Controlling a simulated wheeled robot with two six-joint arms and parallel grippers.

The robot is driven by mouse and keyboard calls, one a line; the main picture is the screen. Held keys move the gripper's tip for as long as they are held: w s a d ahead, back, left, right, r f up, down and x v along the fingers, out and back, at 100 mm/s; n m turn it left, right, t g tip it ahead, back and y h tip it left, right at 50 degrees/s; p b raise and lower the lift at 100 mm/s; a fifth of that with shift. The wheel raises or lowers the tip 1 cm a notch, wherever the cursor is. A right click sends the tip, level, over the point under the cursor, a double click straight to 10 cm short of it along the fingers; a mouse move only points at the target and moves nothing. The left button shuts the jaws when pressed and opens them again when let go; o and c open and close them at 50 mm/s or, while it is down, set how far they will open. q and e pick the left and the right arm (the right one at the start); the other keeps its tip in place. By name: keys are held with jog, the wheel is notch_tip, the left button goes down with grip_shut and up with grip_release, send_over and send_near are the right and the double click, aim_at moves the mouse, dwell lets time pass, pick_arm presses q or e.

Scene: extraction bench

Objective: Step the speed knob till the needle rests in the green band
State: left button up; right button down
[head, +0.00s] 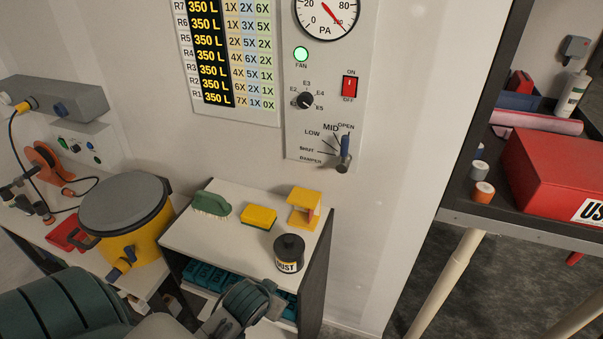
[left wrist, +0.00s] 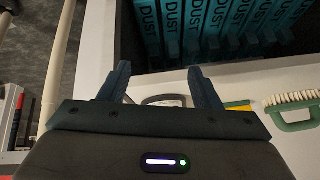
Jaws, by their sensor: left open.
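The pressure gauge (head: 325,10), marked PA, is at the top edge of the head view and its upper part is cut off. Its red needle points down and right, near the high end of the scale; no green band shows in the visible part. The black speed knob (head: 305,100) sits below the lit green FAN lamp (head: 301,54), with labels E2 to E5 around it. Its exact setting is too small to tell. My left gripper (left wrist: 160,72) is open and empty in the left wrist view, away from the panel. My right gripper is not in view.
A red switch (head: 349,87) and a damper lever (head: 344,150) are beside and below the knob. A small cabinet holds a green brush (head: 212,205), a sponge (head: 258,217), a yellow stand (head: 304,208) and a dust canister (head: 289,253). A yellow bucket (head: 135,255) stands left.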

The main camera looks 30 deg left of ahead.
pick_arm(q)
jog(key=w+a+r+n+t+y, duration=0.1)
jog(key=w+a+r+t, duration=0.2)
jog(key=w+r, duration=0.6)
jog(key=w+a+r+n+t+y, duration=0.1)
jog(key=w+a+r+t, duration=0.3)
jog(key=r, duration=0.8)
jog(key=n+t+p, duration=0.1)
jog(key=t+p, duration=0.1)
jog(key=t, duration=0.2)
send_near(303, 102)
jog(key=p+x, duration=0.2)
jog(key=x, duration=0.1)
jog(key=p+x, duration=0.2)
jog(key=x, duration=0.2)
jog(key=shift+w+r, duration=0.2)
jog(key=shift+r, duration=0.05)
jog(key=shift+w+a+f, duration=0.15)
jog(key=shift+w, duration=0.4)
jog(key=c, duration=1)
